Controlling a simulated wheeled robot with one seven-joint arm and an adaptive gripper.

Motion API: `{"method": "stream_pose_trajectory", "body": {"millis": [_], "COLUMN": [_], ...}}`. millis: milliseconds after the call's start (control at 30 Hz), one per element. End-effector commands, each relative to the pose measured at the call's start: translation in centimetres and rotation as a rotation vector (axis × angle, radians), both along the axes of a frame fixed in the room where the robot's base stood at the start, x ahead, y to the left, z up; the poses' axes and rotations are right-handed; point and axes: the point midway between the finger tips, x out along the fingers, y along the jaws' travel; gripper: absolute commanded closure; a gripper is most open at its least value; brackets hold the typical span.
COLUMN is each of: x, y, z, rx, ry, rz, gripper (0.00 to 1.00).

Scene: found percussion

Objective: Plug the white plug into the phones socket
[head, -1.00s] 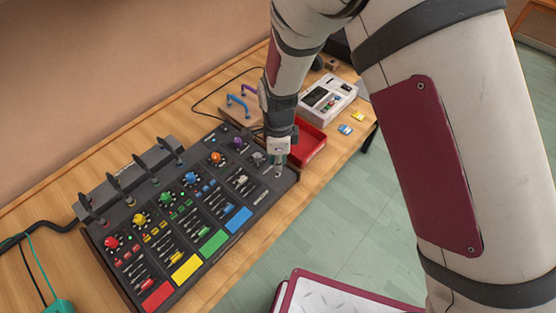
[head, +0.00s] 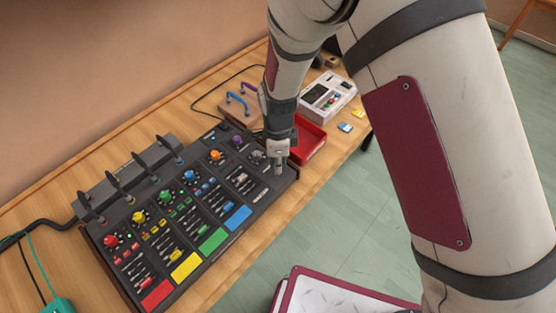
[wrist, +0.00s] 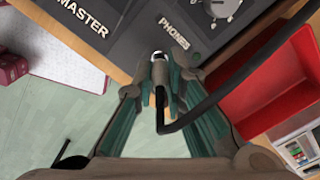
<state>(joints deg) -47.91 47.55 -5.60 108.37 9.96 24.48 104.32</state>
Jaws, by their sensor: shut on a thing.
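The dark mixer (head: 200,213) lies on the wooden table. Its PHONES label (wrist: 173,32) shows in the wrist view, just beyond my fingertips. My gripper (head: 277,167) points down over the mixer's right end, and in the wrist view my gripper (wrist: 160,82) is shut on the white plug (wrist: 158,57). Only a small pale part of the plug shows between the fingers. A black cable (wrist: 205,112) runs from between the fingers and bends to the upper right. The phones socket cannot be made out. I cannot tell whether the plug touches the mixer.
A red tray (head: 309,142) stands close to the right of my gripper. A white device (head: 327,96) and small yellow and blue pieces (head: 345,127) lie beyond it. Upright dark plugs with cables (head: 128,184) line the mixer's back. The table's front edge is near my gripper.

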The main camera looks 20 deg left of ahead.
Motion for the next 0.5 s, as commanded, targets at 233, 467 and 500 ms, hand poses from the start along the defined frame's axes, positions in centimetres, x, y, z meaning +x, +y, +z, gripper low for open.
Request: {"method": "stream_pose_trajectory", "body": {"millis": [233,467,500], "x": [0.0,0.0,0.0], "y": [0.0,0.0,0.0], "z": [-0.6,-1.2,-1.3], "rx": [-0.001,-0.001,-0.001], "ry": [0.001,0.001,0.001], "rz": [0.001,0.001,0.001], "gripper": [1.0,1.0,1.0]}}
